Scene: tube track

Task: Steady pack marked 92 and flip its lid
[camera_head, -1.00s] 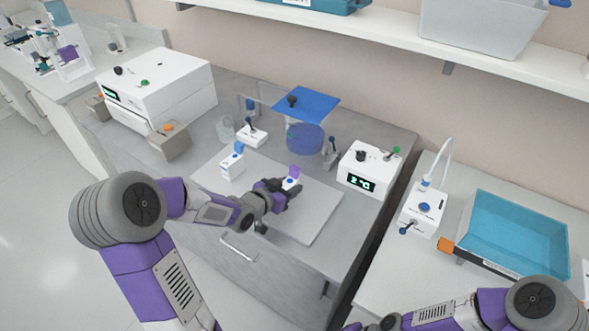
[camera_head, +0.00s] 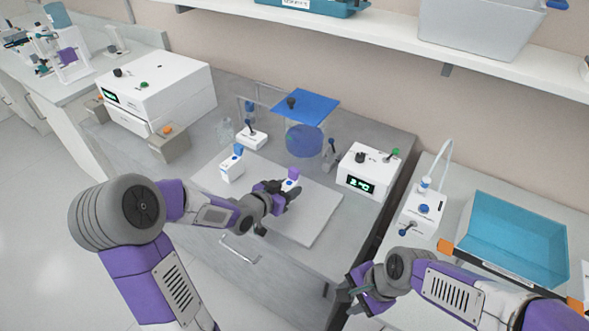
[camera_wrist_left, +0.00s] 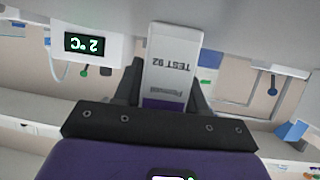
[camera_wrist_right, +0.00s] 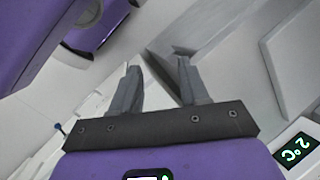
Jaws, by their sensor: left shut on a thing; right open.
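The pack marked 92 (camera_wrist_left: 172,62) is a white box printed "TEST 92", upside down in the left wrist view. Its purple lid (camera_head: 293,173) shows at the top in the head view; whether the lid is shut or raised is unclear. My left gripper (camera_head: 281,192) is shut on this pack above the pale board, its fingers on both sides of the box. The pack's lower part is hidden behind the fingers. My right gripper (camera_head: 357,293) is open and empty at the lower right; its spread fingers show in the right wrist view (camera_wrist_right: 158,75).
A white pack with a blue lid (camera_head: 232,168) stands on the board (camera_head: 318,218) to the left. Behind are a blue-topped stand (camera_head: 305,105) and a white device reading 2 °C (camera_head: 358,172). A teal tray (camera_head: 515,238) is on the right bench. The board's front right is clear.

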